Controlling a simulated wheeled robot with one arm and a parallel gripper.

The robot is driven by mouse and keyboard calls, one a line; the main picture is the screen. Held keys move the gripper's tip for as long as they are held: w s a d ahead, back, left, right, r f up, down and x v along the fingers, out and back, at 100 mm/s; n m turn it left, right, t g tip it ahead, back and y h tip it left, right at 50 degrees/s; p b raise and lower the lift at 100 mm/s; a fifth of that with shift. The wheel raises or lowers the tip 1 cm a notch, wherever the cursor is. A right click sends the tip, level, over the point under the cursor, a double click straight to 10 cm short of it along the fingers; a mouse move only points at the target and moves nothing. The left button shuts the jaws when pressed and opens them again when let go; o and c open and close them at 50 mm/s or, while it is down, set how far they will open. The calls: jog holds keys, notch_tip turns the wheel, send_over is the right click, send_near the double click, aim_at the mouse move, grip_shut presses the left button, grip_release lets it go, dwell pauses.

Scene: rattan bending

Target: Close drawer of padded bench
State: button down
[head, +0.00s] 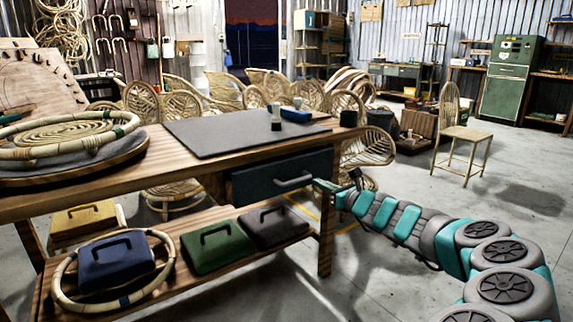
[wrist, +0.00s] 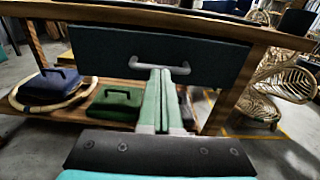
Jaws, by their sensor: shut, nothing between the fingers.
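The padded bench (head: 165,170) is a wooden table with a dark grey pad (head: 245,132) on top. Its dark blue-grey drawer (head: 265,183) sits under the tabletop and has a grey bar handle (head: 295,182). In the wrist view the drawer front (wrist: 110,62) spans the upper middle, with its handle (wrist: 140,63) low on it. The drawer front seems to stand a little out from the bench; how far is hard to tell.
The lower shelf holds a blue case (head: 115,262) inside a rattan ring, a green case (head: 218,248) and a dark case (head: 273,228). Rattan chairs (head: 180,110) stand behind the bench. A bench leg (head: 326,240) is below my gripper. Open floor lies to the right.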

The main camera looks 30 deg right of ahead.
aim_at(290, 163)
jog(key=w, duration=0.8)
jog(key=w+r, duration=0.1)
jog(key=w, duration=0.4)
jog(key=shift+a, duration=0.35)
jog(key=shift+w, duration=0.1)
jog(key=shift+r, duration=0.1)
